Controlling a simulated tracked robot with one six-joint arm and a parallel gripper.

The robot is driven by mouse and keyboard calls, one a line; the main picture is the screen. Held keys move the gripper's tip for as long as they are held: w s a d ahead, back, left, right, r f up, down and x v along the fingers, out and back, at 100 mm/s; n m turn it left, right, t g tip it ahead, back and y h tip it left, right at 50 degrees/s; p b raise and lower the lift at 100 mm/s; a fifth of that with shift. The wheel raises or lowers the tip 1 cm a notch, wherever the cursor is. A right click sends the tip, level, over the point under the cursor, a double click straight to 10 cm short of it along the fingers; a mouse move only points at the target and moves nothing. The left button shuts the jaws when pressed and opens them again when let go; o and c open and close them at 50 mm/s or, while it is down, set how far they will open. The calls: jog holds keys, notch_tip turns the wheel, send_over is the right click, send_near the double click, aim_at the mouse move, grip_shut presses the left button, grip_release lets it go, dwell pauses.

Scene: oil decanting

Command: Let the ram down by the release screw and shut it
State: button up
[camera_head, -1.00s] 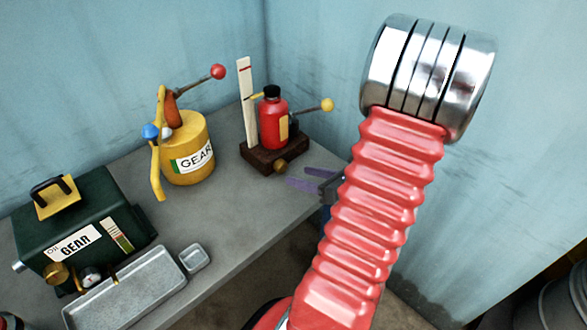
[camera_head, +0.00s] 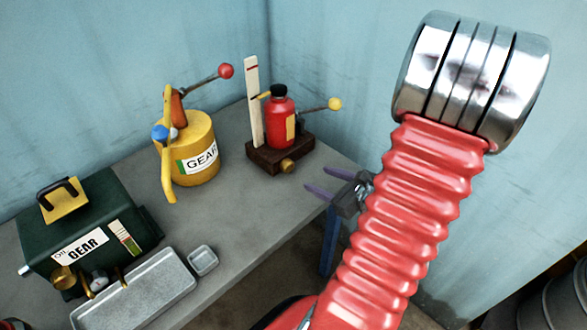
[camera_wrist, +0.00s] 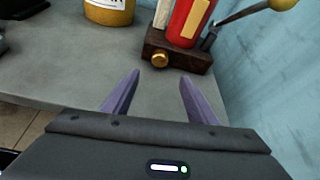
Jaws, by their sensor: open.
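The ram is a red bottle-shaped body (camera_head: 282,124) with a black cap, standing on a dark wooden block (camera_head: 262,159) near the back of the bench. A brass release screw knob (camera_head: 288,166) sticks out of the block's front; it also shows in the wrist view (camera_wrist: 159,60). A lever with a yellow ball (camera_head: 334,104) reaches right from the ram. A white scale board (camera_head: 253,100) with a red mark stands upright at its left. My gripper (camera_head: 320,182) is open and empty, in front and right of the block, apart from the knob. In the wrist view its purple fingers (camera_wrist: 160,95) point toward the block.
A yellow GEAR can (camera_head: 190,150) with a red-ball lever stands left of the ram. A green GEAR box (camera_head: 85,235), a grey tray (camera_head: 140,295) and a small dish (camera_head: 203,260) sit nearer. Bench surface before the block is clear. Blue walls close the back and right.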

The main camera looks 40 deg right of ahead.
aim_at(290, 168)
jog(key=shift+w, duration=0.1)
jog(key=x, duration=1.3)
jog(key=shift+w+f, duration=0.2)
jog(key=shift+w, duration=0.05)
jog(key=shift+c, duration=0.7)
jog(key=c, duration=0.9)
